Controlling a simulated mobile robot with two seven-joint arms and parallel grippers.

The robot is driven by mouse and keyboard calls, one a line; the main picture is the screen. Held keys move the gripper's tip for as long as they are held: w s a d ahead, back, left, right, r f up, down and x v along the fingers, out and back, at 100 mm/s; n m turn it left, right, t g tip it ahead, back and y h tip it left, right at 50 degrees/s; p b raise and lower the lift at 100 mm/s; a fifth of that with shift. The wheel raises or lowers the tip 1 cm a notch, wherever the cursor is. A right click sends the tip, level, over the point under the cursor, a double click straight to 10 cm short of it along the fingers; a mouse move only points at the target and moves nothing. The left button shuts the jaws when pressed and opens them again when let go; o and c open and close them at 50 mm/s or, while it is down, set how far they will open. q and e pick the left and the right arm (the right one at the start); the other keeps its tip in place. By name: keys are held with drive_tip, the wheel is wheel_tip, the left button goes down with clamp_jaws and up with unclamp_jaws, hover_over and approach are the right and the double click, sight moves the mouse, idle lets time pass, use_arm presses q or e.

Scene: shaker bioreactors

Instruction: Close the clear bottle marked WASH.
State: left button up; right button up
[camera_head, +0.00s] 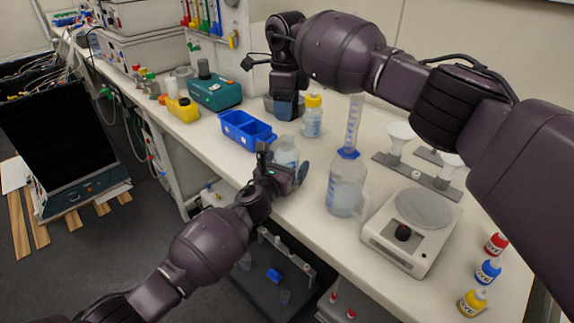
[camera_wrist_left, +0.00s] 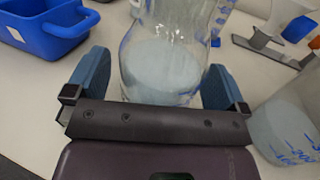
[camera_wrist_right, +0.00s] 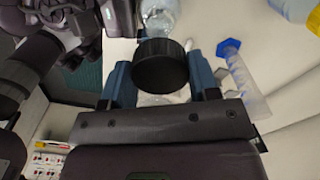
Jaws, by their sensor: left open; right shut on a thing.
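A clear open bottle (camera_head: 286,150) with pale liquid stands upright near the bench's front edge; it also shows in the left wrist view (camera_wrist_left: 160,65). No WASH lettering is readable. My left gripper (camera_head: 284,167) is open, its fingers on either side of the bottle's lower body, with a gap visible at the right finger. My right gripper (camera_head: 285,106) points down behind the bottle, above the bench. In the right wrist view it is shut on a black screw cap (camera_wrist_right: 160,66). Its fingers hide the cap in the head view.
A blue bin (camera_head: 246,130) is left of the bottle, and a yellow-capped bottle (camera_head: 312,116) stands behind. A large jug (camera_head: 346,185), a measuring cylinder (camera_head: 353,125) and a balance (camera_head: 412,235) are to the right.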

use_arm(q)
drive_tip(key=shift+w+d, duration=0.15)
drive_tip(key=shift+w, duration=0.15)
drive_tip(key=c, duration=1.3)
use_arm(e)
drive_tip(key=shift+f, duration=2.5)
drive_tip(key=shift+f, duration=0.9)
drive_tip(key=shift+f, duration=0.55)
